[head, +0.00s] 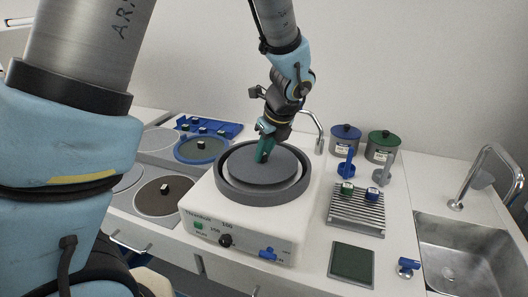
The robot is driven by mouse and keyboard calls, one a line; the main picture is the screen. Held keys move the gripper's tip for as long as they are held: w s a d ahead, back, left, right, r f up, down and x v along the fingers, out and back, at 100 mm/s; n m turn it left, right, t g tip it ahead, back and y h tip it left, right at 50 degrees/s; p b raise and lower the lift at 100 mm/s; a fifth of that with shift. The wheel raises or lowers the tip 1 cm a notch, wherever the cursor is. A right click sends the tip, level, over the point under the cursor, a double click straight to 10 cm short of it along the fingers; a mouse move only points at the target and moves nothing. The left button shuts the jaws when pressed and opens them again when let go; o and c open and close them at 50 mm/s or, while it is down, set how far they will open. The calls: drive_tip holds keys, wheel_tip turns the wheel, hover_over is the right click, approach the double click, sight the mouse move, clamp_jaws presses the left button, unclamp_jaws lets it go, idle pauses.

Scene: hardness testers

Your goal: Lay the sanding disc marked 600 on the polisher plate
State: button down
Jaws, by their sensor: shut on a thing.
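The polisher is a white box with a round dark bowl (233,193) on top, and a pale ring shows inside it. A dark grey disc (285,166) covers most of the bowl's middle. My gripper (265,156) points down at this disc from above, its teal fingers shut on the disc's handle, which they hide. The disc lies over the polisher plate, inside the bowl's outline; I cannot tell whether it touches the plate. No number on it can be read. Other discs with small knobs lie at left: a grey-green one (191,153) in a blue holder and a dark brown one (152,201).
Empty round grey places (157,139) lie at the left. A blue rack (225,128) stands behind. At right are two lidded pots (344,144), a ridged drainer (357,217) with two small blocks, a dark green pad (352,262) and a sink (455,265). A tap (318,132) rises behind the polisher.

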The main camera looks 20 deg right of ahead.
drive_tip(key=shift+f, duration=0.6)
idle(0.3)
drive_tip(key=c, duration=0.7)
unclamp_jaws()
